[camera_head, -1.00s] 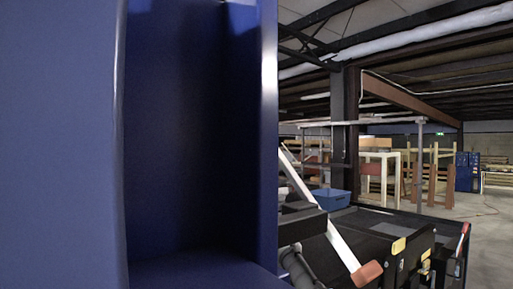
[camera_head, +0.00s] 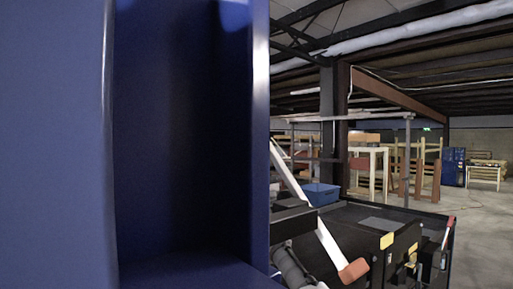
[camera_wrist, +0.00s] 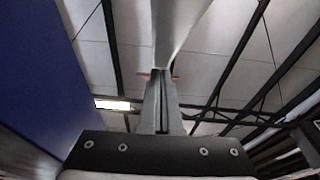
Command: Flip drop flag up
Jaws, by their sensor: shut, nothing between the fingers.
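The drop flag appears to be the slanted white bar (camera_head: 312,212) with an orange-red tip (camera_head: 353,270) in the head view. It leans from upper left down to lower right, its tip at the lower end. In the wrist view my gripper (camera_wrist: 161,78) points up toward the ceiling, its fingers together and empty. A broad white piece (camera_wrist: 180,25), probably the flag bar, narrows down to the fingertips. Small red bits show on both sides behind the fingertips. I cannot tell whether the fingers touch it.
Black conveyor machinery (camera_head: 350,240) with yellow patches is at the lower right, with a blue bin (camera_head: 322,193) behind it. A blue surface blocks the left half of the head view. Open floor (camera_head: 485,225) lies at the far right.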

